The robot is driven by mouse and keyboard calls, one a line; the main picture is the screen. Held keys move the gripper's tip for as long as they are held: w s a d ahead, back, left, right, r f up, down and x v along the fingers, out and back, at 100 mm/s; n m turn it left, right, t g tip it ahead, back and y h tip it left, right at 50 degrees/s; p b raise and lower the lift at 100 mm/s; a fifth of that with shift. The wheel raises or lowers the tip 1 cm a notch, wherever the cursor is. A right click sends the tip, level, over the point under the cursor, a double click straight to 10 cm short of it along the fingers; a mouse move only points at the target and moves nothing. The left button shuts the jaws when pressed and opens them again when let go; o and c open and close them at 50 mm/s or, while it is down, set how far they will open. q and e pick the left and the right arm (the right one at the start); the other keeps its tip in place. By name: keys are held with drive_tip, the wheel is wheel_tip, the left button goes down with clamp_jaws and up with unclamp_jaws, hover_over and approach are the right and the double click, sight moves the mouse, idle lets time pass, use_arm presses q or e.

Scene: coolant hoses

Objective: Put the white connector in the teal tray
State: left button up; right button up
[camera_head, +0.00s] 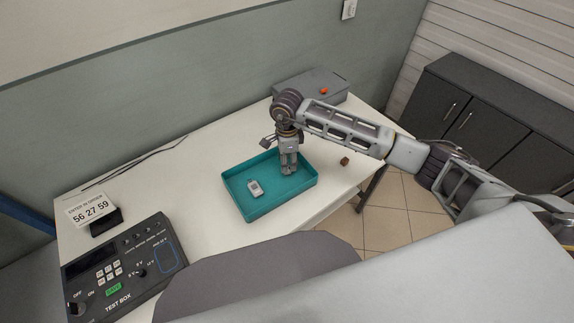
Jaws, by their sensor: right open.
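The teal tray (268,211) sits on the white table. A small white piece with a grey face, which looks like the white connector (255,187), lies on the tray floor, left of the middle. My right gripper (289,170) points down over the right part of the tray. It is open, with nothing seen between its fingers. It is apart from the white piece, to its right. I cannot tell whether the fingertips touch the tray floor. My left gripper is not in view.
A dark test box (125,265) and a number sign (91,209) stand at the left. A grey box (330,84) with a red-orange button is behind my right arm. A small brown block (345,160) lies near the right table edge.

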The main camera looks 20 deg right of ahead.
wheel_tip(320, 180, up, 8)
idle(0.5)
